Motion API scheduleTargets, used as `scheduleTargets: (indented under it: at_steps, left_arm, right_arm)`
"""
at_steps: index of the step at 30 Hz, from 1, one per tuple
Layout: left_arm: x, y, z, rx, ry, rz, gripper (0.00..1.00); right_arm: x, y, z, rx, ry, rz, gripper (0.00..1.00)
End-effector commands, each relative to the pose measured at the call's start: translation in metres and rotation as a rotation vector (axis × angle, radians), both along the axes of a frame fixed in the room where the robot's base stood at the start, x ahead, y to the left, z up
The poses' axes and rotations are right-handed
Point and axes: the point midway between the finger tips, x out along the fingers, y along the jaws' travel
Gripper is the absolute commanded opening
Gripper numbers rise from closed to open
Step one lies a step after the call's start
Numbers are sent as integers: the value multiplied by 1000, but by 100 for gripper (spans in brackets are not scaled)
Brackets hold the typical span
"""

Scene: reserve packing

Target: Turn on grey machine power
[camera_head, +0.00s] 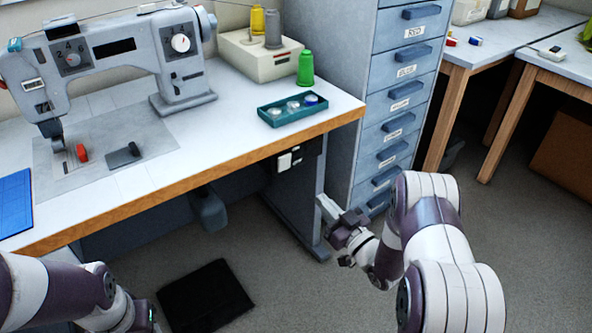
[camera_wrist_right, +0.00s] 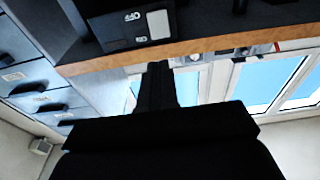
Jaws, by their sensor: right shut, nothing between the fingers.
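The grey sewing machine (camera_head: 110,62) stands on the white table (camera_head: 250,135) at the upper left of the head view. A small switch box (camera_head: 288,160) with a pale face hangs under the table's right end. In the right wrist view the black box (camera_wrist_right: 133,27) carries a pale rocker-like plate. My right gripper (camera_head: 327,207) is shut and empty, below and right of the box, apart from it; its dark fingers (camera_wrist_right: 157,85) point toward the table underside in the wrist view. My left gripper (camera_head: 146,316) shows only partly at the bottom left; its jaws are unclear.
A grey drawer cabinet (camera_head: 397,100) stands right of the table. A table leg (camera_head: 298,205) is close to my right gripper. A black pedal or mat (camera_head: 205,296) lies on the floor. A teal tray (camera_head: 293,110) and green spool (camera_head: 305,69) sit on the table top.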

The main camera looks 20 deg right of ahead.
Motion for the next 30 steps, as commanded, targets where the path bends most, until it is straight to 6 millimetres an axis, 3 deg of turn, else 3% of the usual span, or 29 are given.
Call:
scheduleTargets:
  at_steps: [5,15,21,30]
  left_arm:
    - [0,0,-5,0,0,0,44]
    - [0,0,-22,0,0,0,44]
    - [0,0,-31,0,0,0,44]
    - [0,0,-33,0,0,0,44]
  right_arm:
    - [17,7,1,-2,-1,3,0]
    - [85,32,10,-1,-3,2,0]
    - [116,42,15,-2,-2,0,0]
    - [130,47,19,-1,2,-1,0]
